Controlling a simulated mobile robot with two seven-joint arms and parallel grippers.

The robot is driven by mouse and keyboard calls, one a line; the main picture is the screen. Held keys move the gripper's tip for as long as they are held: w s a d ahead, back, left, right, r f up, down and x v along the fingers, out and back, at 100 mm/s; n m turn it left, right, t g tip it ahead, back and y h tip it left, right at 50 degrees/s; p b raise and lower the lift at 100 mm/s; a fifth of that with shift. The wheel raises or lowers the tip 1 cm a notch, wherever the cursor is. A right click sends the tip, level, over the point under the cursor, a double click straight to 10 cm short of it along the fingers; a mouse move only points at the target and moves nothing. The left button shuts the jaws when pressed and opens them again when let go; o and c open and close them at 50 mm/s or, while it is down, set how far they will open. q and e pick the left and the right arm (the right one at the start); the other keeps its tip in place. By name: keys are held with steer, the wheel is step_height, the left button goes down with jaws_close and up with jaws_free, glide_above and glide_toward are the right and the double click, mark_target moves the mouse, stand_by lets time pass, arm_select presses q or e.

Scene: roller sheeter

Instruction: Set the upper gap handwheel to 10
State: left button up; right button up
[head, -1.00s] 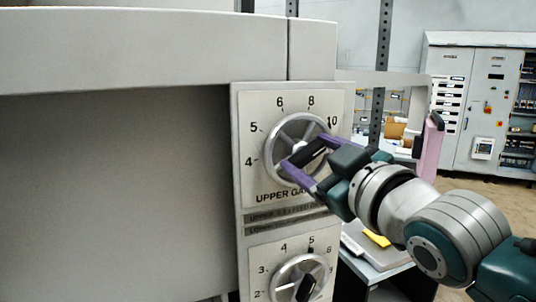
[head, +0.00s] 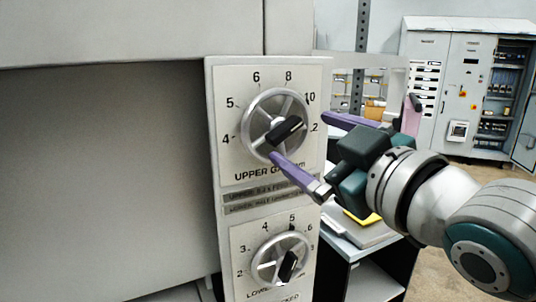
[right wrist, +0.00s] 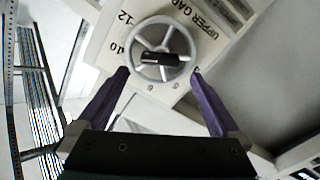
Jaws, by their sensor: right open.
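The upper gap handwheel (head: 252,112) is a silver spoked wheel on a white dial plate (head: 230,168) marked 4, 5, 6, 8, 10 and 12. Its black bar-shaped pointer (head: 285,130) tilts up to the right, toward the 10 or slightly on the 12 side of it. In the right wrist view the black bar (right wrist: 160,59) lies across the wheel, with its left end toward the 10. My right gripper (head: 298,136) is open and empty, its purple fingers apart in front of the wheel's lower right. It also shows in the wrist view (right wrist: 159,73). My left gripper is out of view.
A lower gap handwheel (head: 262,254) sits below on the same panel, its black pointer near 5. A large grey machine body (head: 100,180) fills the left. A small table (head: 372,238) and grey cabinets (head: 425,60) stand behind on the right.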

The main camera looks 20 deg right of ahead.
steer(key=shift+s+d+b, duration=0.25)
steer(key=shift+s, duration=0.85)
steer(key=shift+s+d+b, duration=0.2)
steer(key=shift+s+b, duration=0.05)
steer(key=shift+s, duration=0.85)
